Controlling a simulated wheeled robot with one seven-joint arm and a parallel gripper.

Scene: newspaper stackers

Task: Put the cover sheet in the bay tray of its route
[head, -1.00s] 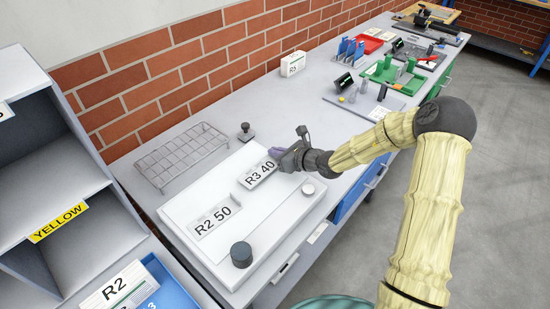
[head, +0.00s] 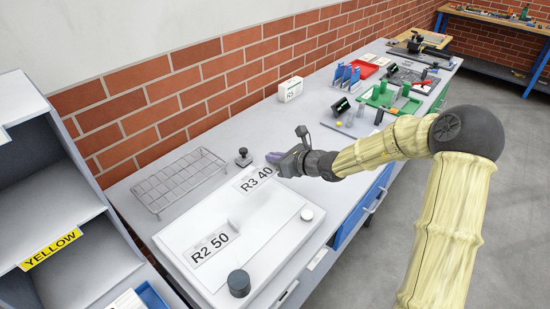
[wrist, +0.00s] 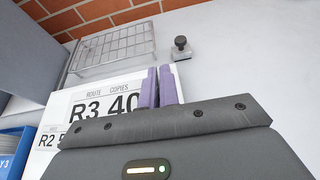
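A white cover sheet printed "R3 40" (head: 257,180) is held at my gripper (head: 273,157), above the far edge of a white board. In the wrist view the sheet (wrist: 98,101) looks large, under the heading ROUTE COPIES, and the purple fingers (wrist: 158,85) are close together at its right part. Another sheet, "R2 50" (head: 210,248), lies on the board (head: 262,262). A blue tray (head: 152,296) is partly cut off at the lower left. In the wrist view a blue tray (wrist: 14,150) ends its label in "Y 3".
A wire rack (head: 180,180) and a dark-knobbed stamp (head: 243,157) stand behind the board. A dark cylinder (head: 239,283) is on its front corner. Left is a shelf labelled YELLOW (head: 50,249). A white R5 block (head: 290,89) and several tools stand farther along the bench.

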